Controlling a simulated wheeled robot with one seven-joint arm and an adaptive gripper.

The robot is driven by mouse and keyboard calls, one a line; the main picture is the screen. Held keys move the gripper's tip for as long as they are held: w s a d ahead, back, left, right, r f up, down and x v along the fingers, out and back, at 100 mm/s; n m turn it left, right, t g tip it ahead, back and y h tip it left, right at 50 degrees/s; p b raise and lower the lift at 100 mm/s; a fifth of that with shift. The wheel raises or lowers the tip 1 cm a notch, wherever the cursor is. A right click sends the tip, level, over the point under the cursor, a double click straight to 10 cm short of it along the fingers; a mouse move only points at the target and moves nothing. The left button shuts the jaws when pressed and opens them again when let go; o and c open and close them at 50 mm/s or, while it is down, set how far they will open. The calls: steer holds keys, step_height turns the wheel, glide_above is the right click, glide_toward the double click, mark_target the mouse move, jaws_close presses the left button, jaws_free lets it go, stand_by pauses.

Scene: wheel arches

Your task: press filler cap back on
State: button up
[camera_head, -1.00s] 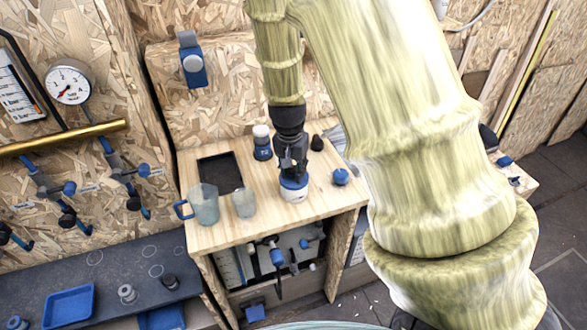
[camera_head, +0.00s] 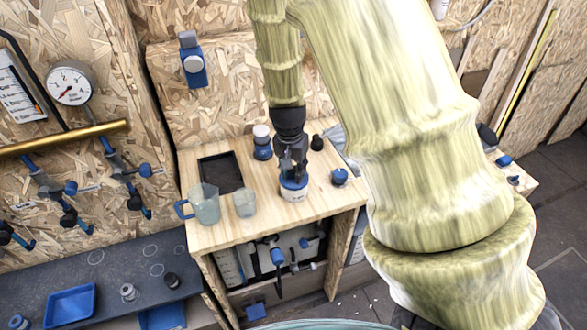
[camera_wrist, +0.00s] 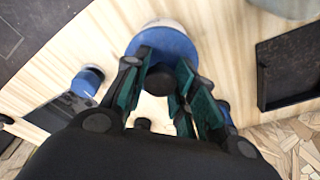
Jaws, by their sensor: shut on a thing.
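A round white container with a blue upper part (camera_head: 293,190) stands at the front of the wooden bench. My gripper (camera_head: 292,173) points down right over it. In the wrist view the blue part (camera_wrist: 165,42) lies beneath the fingers, with the white body (camera_wrist: 165,23) showing past it. My gripper (camera_wrist: 160,88) is shut on a dark round cap (camera_wrist: 160,79) between its two teal-padded fingers. The fingers hide parts of the cap. I cannot tell whether the cap touches the blue part or is held just above it.
The bench (camera_head: 250,232) also holds a black tray (camera_head: 222,158), a handled jug (camera_head: 205,205), a cup (camera_head: 245,203), a blue-and-white jar (camera_head: 262,143), a black knob (camera_head: 317,142) and a blue knob (camera_head: 339,177). These stand close around my gripper.

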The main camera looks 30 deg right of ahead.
stand_by(0.4)
steer(key=o, duration=1.5)
steer(key=shift+r, duration=0.15)
steer(key=shift+r+p, duration=3.15)
steer(key=shift+r, duration=0.2)
jaws_close()
